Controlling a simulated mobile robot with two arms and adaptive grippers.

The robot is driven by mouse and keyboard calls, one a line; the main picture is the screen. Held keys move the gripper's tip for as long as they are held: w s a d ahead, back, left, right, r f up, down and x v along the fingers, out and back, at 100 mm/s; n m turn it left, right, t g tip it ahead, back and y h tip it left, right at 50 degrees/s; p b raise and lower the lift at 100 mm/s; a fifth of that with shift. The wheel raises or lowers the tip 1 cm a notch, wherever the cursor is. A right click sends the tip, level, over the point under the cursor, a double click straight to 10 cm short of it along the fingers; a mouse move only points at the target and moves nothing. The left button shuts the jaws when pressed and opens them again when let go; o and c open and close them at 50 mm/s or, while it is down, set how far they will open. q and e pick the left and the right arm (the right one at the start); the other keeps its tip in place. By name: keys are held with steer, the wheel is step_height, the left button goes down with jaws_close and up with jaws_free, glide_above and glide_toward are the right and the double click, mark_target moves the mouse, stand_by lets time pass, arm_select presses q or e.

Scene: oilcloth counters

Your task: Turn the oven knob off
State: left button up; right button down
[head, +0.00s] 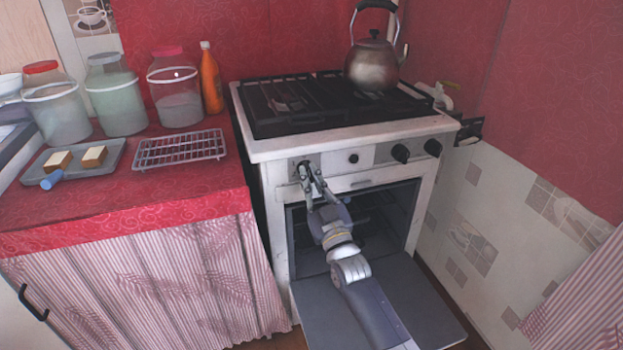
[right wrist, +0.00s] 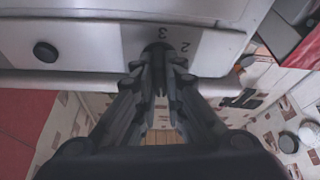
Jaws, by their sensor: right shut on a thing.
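The stove (head: 350,138) has a pale front panel with black knobs. My right gripper (head: 304,169) is at the left end of this panel, its fingers closed on the leftmost oven knob (right wrist: 154,48). In the right wrist view my right gripper (right wrist: 158,70) covers much of that dark knob, and the digits 3 and 2 show on the plate beside it. The knob's exact turn angle is hidden by the fingers. My left gripper is not in view.
The oven door (head: 375,305) hangs open below my right arm. Other black knobs (head: 401,153) sit further right. A kettle (head: 372,62) stands on the cooktop. On the left counter are a wire rack (head: 180,149), a tray (head: 105,165), jars and an orange bottle (head: 210,80).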

steer(key=shift+a+r+m+h, duration=0.1)
steer(key=shift+r+m+h, duration=0.3)
steer(key=shift+m, duration=0.4)
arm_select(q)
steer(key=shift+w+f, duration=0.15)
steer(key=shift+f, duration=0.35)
arm_select(e)
steer(key=shift+r+m+t+h, duration=0.1)
steer(key=shift+m+t+h, duration=0.2)
steer(key=shift+m, duration=0.4)
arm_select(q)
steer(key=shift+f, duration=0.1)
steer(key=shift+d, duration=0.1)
arm_select(e)
steer(key=c, duration=1.7)
jaws_free()
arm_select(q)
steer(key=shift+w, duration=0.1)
arm_select(e)
steer(key=shift+w, duration=0.15)
steer(key=shift+f, duration=0.2)
